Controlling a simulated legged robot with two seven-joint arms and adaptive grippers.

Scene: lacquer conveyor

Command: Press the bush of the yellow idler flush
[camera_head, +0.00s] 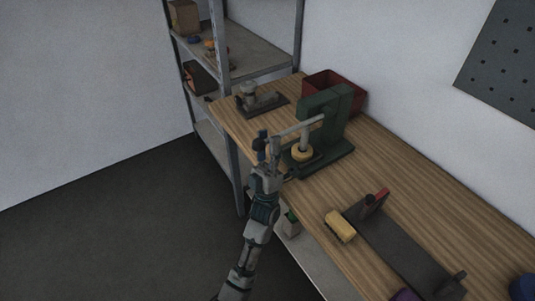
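A green press (328,118) stands on the wooden bench. Its grey lever (300,128) reaches out to the left and slopes slightly down. The yellow idler (302,154) sits on the press base under the grey ram (304,138). The ram's lower end is at the idler's middle; the bush is too small to make out, so I cannot tell whether it is flush. My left gripper (268,148) is at the left end of the lever, close to or touching it. Whether its fingers are closed around the lever is unclear. My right gripper is out of view.
A red bin (334,87) stands behind the press, and a grey device (260,97) at the bench's far left. A metal shelf (255,57) stands at the far end. Bare bench lies right of the press.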

